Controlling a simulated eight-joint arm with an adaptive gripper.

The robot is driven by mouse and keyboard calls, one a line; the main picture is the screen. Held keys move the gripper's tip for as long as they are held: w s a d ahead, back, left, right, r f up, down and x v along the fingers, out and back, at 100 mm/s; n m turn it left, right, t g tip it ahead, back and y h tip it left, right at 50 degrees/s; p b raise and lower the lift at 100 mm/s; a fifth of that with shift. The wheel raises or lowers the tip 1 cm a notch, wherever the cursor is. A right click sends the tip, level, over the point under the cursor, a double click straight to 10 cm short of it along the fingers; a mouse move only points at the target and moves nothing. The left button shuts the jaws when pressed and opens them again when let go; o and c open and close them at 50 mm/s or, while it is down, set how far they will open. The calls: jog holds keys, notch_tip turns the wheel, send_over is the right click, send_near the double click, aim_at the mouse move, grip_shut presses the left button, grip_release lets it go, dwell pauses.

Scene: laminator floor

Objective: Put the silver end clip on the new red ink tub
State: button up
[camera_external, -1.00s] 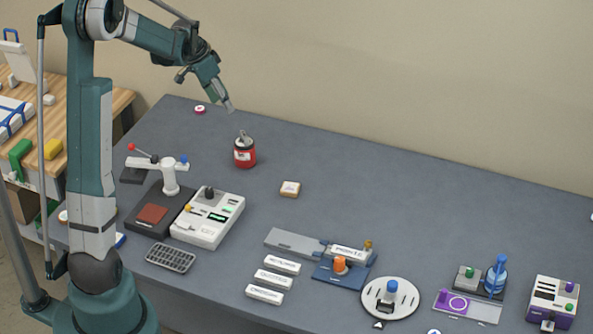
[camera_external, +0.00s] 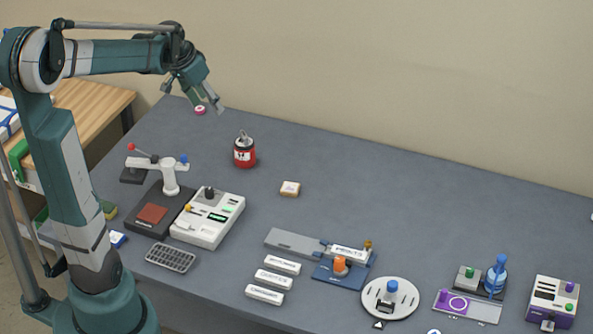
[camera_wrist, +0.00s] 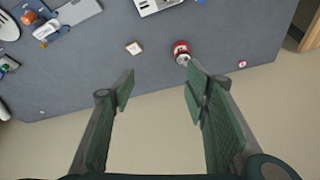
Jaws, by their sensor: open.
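The red ink tub (camera_external: 244,152) stands upright on the grey table left of centre, with a white label. A small silver-grey piece shows on its top; I take it for the silver end clip (camera_external: 243,136), but it is too small to be sure. The tub also shows in the wrist view (camera_wrist: 181,49), beyond the right fingertip. My gripper (camera_external: 211,108) is above the table's far left part, up and left of the tub in the outside view. In the wrist view my gripper (camera_wrist: 160,82) has its fingers wide apart, with nothing between them.
A small red-and-white round item (camera_external: 200,110) lies at the back left. A small tan block (camera_external: 290,189) lies right of the tub. A lever press (camera_external: 170,175) and a white control box (camera_external: 209,219) stand in front. The table's back right is mostly clear.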

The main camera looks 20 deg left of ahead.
jog(key=s+d+n+t+y, duration=0.1)
jog(key=s+n, duration=0.3)
jog(key=s, duration=1.9)
jog(key=shift+s+d+f+t, duration=0.35)
jog(key=shift+d+f+t, duration=0.05)
jog(key=shift+d+t, duration=0.35)
notch_tip(320, 180, down, 9)
jog(key=b, duration=0.9)
